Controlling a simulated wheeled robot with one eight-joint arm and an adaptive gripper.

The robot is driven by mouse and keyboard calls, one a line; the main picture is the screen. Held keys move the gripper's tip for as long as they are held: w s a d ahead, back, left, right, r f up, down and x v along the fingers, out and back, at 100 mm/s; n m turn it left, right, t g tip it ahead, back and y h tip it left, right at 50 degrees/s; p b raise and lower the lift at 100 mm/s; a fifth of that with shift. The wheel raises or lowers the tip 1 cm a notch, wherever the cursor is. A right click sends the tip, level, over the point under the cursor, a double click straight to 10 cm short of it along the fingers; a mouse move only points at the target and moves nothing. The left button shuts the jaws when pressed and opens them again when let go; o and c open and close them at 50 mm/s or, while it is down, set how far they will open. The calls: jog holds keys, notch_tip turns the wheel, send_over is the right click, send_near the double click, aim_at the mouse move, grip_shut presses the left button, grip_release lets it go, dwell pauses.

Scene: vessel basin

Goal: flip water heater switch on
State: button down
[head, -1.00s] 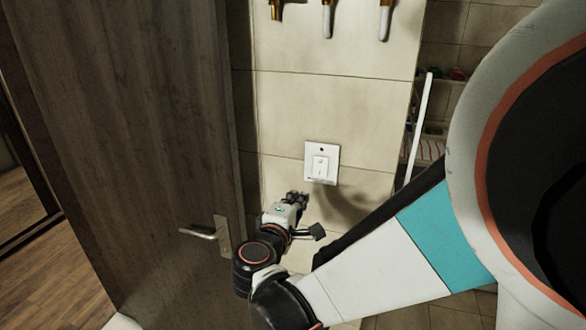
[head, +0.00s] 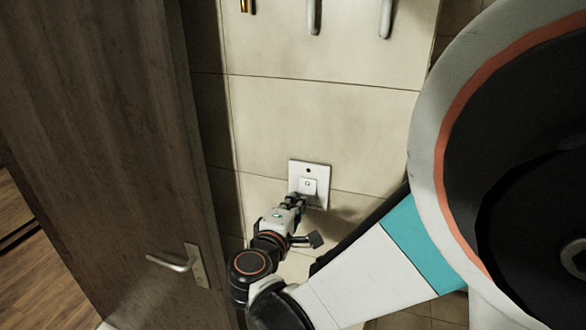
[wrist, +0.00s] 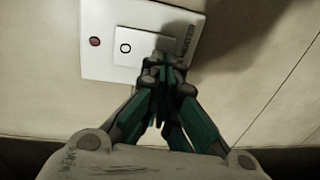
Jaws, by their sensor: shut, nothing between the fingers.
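The water heater switch (head: 309,183) is a white square plate on the tiled wall, with a raised rocker (wrist: 133,46) and a small dark red round spot (wrist: 95,41) on the plate beside it. A ring mark shows on the rocker. My gripper (head: 293,199) is at the lower part of the plate in the head view. The fingertips hide part of the rocker.
A dark wooden door (head: 110,150) with a metal handle (head: 178,262) stands to the left of my arm. Several hooks or handles (head: 314,15) hang on the wall above the switch. The tiled wall (head: 320,120) between them is bare.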

dwell(0.4)
jog(key=shift+w+d+f+b, duration=0.15)
jog(key=shift+w+b, duration=0.2)
jog(key=shift+b, duration=0.05)
